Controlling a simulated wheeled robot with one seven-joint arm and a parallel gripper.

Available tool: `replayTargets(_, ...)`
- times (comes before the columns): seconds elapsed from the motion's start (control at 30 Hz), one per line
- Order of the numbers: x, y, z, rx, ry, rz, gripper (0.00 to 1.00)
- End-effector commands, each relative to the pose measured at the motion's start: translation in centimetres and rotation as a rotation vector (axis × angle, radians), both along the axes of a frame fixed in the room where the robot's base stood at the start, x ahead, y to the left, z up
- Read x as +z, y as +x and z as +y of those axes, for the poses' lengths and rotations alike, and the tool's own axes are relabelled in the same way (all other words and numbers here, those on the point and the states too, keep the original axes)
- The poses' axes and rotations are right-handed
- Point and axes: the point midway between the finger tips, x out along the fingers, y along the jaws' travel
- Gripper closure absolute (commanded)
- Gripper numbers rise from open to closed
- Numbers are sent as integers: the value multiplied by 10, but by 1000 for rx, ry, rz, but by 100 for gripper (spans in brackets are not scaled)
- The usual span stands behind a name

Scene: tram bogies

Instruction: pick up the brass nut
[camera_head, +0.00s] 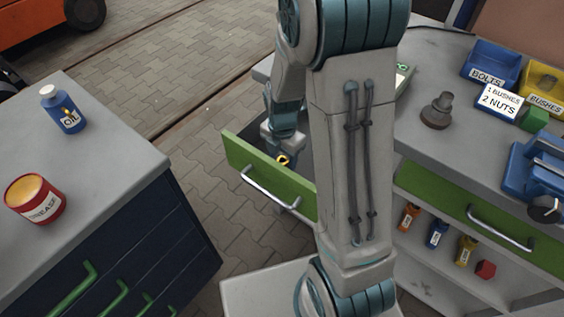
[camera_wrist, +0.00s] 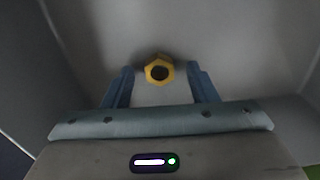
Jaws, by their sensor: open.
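The brass nut (camera_wrist: 158,70) is a yellow hexagonal ring lying on the grey floor of an open drawer. In the wrist view it sits between and slightly beyond the two blue fingers of my gripper (camera_wrist: 162,86), with a gap to each finger. My gripper is open and holds nothing. In the head view my gripper (camera_head: 281,150) reaches down into the open green-fronted drawer (camera_head: 265,180), and the nut (camera_head: 282,160) shows as a small yellow spot by the fingers. My arm hides part of the drawer.
The drawer walls stand close around my gripper. On the right worktop are a dark stepped part (camera_head: 436,112), a blue bolts bin (camera_head: 490,62), a yellow bushes bin (camera_head: 543,80) and a blue vise (camera_head: 538,165). An oil bottle (camera_head: 63,110) and grease tin (camera_head: 35,200) stand on the left cabinet.

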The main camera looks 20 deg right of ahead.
Motion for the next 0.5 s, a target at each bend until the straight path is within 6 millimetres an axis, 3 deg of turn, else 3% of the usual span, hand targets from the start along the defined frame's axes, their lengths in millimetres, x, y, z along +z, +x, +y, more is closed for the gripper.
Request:
replayTargets(0.27,-4,0,0,-1,0,0,47)
replayTargets(0.43,-4,0,0,-1,0,0,92)
replayTargets(0.5,-4,0,0,-1,0,0,96)
